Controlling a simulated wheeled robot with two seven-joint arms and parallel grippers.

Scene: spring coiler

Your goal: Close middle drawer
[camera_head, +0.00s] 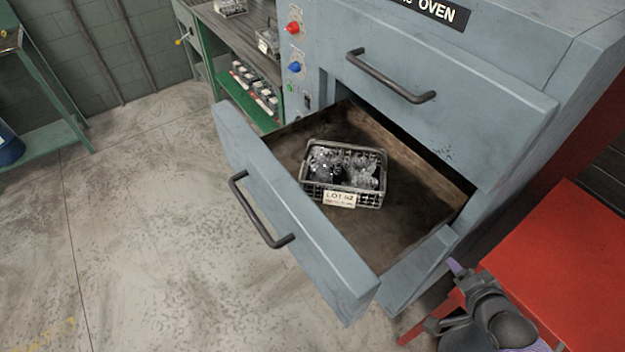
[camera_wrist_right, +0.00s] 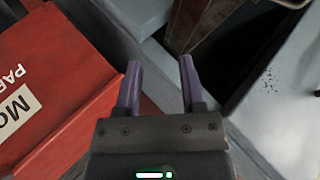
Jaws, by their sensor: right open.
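The middle drawer (camera_head: 290,225) of the grey-blue oven is pulled far out, its front panel with a dark bar handle (camera_head: 255,212) facing left. A wire basket (camera_head: 345,175) of dark parts with a "LOT 42" tag sits inside it. My right gripper (camera_head: 456,268) is at the lower right, apart from the drawer handle, beside the oven's side and the red surface. In the right wrist view its two purple fingers (camera_wrist_right: 160,88) are spread and empty, with an edge of the oven beyond them. My left gripper is not in view.
The drawer above, with its handle (camera_head: 390,77), looks nearly shut. A red surface (camera_head: 565,270) stands at the right, close to my right gripper; a red box with lettering (camera_wrist_right: 50,80) shows in the wrist view. A green-framed bench (camera_head: 240,85) is at the back. The floor (camera_head: 150,250) left of the drawer is clear.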

